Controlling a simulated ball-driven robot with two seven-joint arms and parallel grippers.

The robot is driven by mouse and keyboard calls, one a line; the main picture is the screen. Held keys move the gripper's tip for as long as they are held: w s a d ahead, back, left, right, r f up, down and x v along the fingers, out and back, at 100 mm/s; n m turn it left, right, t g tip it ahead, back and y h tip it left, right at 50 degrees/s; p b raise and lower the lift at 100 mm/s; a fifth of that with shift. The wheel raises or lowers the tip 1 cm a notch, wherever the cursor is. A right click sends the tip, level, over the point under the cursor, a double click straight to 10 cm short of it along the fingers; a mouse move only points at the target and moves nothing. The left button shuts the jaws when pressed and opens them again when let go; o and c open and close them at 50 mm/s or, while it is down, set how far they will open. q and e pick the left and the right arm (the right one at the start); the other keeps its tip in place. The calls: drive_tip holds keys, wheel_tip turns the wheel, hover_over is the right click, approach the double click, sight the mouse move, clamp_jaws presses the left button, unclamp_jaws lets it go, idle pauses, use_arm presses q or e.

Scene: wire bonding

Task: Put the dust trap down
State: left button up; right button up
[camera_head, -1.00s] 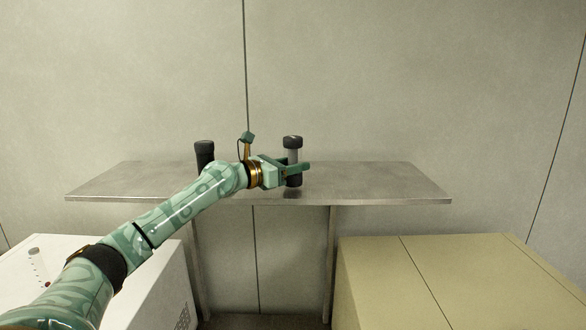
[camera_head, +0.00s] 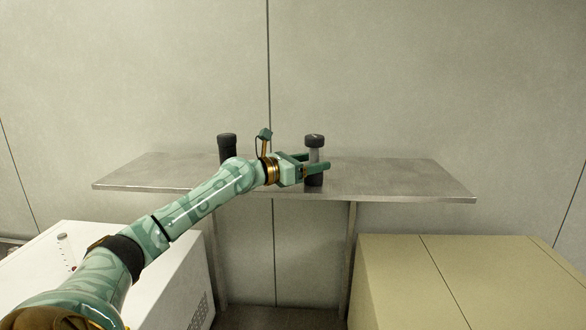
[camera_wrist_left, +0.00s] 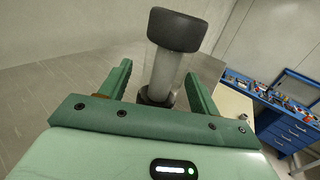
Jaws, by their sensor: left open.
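The dust trap (camera_head: 314,142) is a clear cylinder with a dark cap and a dark base. It stands upright on the metal shelf (camera_head: 400,178). My left gripper (camera_head: 322,166) is open, with its fingers on either side of the dust trap. In the left wrist view the dust trap (camera_wrist_left: 166,70) stands between the spread green fingers (camera_wrist_left: 157,85), with a visible gap on each side. Part of its body is hidden by a finger in the head view. My right gripper is not in view.
A second dark cylinder (camera_head: 227,148) stands on the shelf to the left, partly behind my left arm. A white box (camera_head: 165,268) is at lower left and a beige cabinet (camera_head: 460,275) at lower right. The shelf's right part is clear. A blue workbench (camera_wrist_left: 280,115) shows in the wrist view.

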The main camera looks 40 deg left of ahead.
use_arm(q)
drive_tip(key=b+v, duration=0.1)
drive_tip(key=v, duration=0.1)
drive_tip(key=b+v, duration=0.3)
drive_tip(key=v, duration=0.1)
drive_tip(key=shift+s+f, duration=0.3)
drive_tip(key=shift+f, duration=0.1)
drive_tip(key=shift+s+a+b, duration=0.15)
drive_tip(key=shift+s+b, duration=0.4)
drive_tip(key=shift+b, duration=0.25)
drive_tip(key=shift+s+r, duration=0.2)
drive_tip(key=shift+s, duration=0.1)
drive_tip(key=shift+s+r, duration=0.1)
drive_tip(key=shift+s, duration=0.35)
drive_tip(key=shift+v, duration=1)
drive_tip(key=shift+a+r, duration=0.1)
drive_tip(key=shift+a, duration=0.15)
